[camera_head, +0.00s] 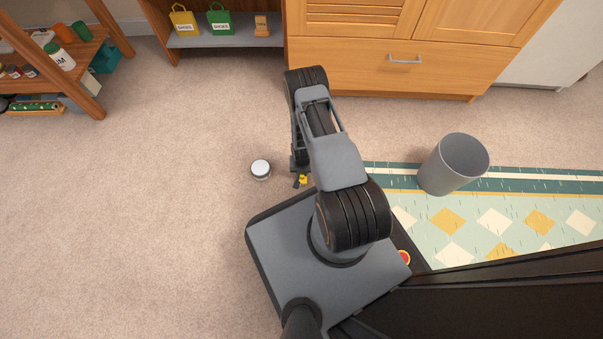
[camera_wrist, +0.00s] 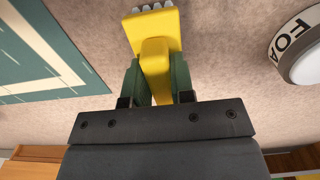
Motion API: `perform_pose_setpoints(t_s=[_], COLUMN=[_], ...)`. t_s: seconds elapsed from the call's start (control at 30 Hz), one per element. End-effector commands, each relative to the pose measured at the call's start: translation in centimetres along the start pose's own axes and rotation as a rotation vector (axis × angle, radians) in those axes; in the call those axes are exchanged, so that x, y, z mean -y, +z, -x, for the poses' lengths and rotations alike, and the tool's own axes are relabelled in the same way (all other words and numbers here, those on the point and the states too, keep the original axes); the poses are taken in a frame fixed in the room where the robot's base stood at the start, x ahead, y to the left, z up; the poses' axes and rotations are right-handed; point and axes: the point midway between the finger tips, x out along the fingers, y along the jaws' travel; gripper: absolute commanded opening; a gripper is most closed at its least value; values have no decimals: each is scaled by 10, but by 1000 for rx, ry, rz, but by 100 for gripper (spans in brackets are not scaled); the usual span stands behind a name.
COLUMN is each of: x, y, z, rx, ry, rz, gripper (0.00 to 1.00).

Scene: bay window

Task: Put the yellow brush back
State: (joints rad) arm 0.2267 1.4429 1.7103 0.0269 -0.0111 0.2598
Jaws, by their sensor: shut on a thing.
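The yellow brush (camera_wrist: 153,45) is between the fingers of my gripper (camera_wrist: 157,85) in the wrist view. Its handle lies between the two fingers and its head with pale bristles points away from the gripper. My gripper is shut on it. In the head view only a small yellow part of the brush (camera_head: 303,180) shows beside my gripper (camera_head: 299,176), close to my base; my arm hides the rest. I cannot tell how high above the carpet it is held.
A white-topped round tin (camera_head: 260,169) stands on the carpet just left of my gripper. A grey bin (camera_head: 453,165) stands on the patterned rug (camera_head: 500,215) at right. A wooden shelf (camera_head: 85,50) is at upper left, a cabinet (camera_head: 400,65) at the back. Carpet at left is clear.

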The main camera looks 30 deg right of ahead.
Motion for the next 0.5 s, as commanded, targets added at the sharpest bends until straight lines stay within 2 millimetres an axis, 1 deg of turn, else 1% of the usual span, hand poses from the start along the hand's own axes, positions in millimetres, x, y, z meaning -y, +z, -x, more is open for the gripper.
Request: perform_pose_setpoints(t_s=[0.03, 0.3, 0.47, 0.5], x=[1, 1, 0, 0], y=[0, -1, -1, -1], z=[-10, -8, -11, -11], rx=[-1, -2, -2, -2], ry=[0, -1, 0, -1], rz=[2, 1, 0, -1], gripper=[0, 0, 0, 26])
